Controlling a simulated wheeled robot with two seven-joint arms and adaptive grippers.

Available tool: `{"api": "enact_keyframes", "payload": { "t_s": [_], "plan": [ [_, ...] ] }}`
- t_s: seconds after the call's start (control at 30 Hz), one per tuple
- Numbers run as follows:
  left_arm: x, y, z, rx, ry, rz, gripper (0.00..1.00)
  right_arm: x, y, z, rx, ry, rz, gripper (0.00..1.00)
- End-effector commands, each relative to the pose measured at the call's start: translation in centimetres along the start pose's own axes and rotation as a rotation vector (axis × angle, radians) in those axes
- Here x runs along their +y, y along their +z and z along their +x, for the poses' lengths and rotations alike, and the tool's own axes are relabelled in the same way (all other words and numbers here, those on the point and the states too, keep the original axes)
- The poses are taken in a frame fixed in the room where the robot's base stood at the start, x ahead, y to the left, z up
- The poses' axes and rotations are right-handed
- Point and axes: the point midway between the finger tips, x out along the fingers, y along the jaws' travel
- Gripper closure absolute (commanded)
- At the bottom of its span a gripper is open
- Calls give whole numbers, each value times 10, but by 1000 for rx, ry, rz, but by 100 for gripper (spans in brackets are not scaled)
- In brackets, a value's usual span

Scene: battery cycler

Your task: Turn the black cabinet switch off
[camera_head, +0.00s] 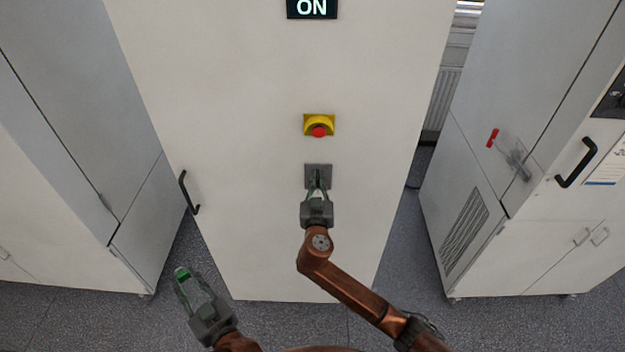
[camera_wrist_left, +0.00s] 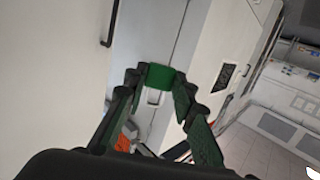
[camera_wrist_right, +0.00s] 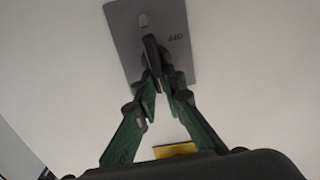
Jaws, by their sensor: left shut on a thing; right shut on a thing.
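The black switch (camera_wrist_right: 150,48) sits on a grey plate (camera_wrist_right: 122,35) on the white cabinet front; the plate also shows in the head view (camera_head: 318,169). The plate has an OFF label to the right of the switch in the right wrist view, and a small light mark near the switch's end. My right gripper (camera_wrist_right: 160,85) is shut on the switch; in the head view it (camera_head: 318,186) covers most of it. My left gripper (camera_head: 193,284) is low at the left, away from the cabinet front, shut on a small green block (camera_wrist_left: 160,76).
A lit ON sign (camera_head: 312,8) is high on the cabinet. A red emergency button (camera_head: 319,131) on a yellow base is above the switch plate. A black door handle (camera_head: 188,192) is at the cabinet's left. Other cabinets stand on both sides, with grey floor between.

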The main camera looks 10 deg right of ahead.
Motion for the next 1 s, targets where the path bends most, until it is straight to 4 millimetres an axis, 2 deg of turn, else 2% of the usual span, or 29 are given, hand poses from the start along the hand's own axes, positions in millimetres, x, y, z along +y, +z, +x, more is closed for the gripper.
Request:
{"api": "enact_keyframes", "payload": {
  "t_s": [0.2,0.37,1.0],
  "plan": [
    [0,13,2,0,0,0,93,-3,3,0,0,0,-129,100],
    [0,15,2,-1,0,0,93,-5,2,0,0,0,-272,100],
    [0,-6,-1,1,0,-1,93,-16,5,0,1,0,-885,100]
  ]
}}
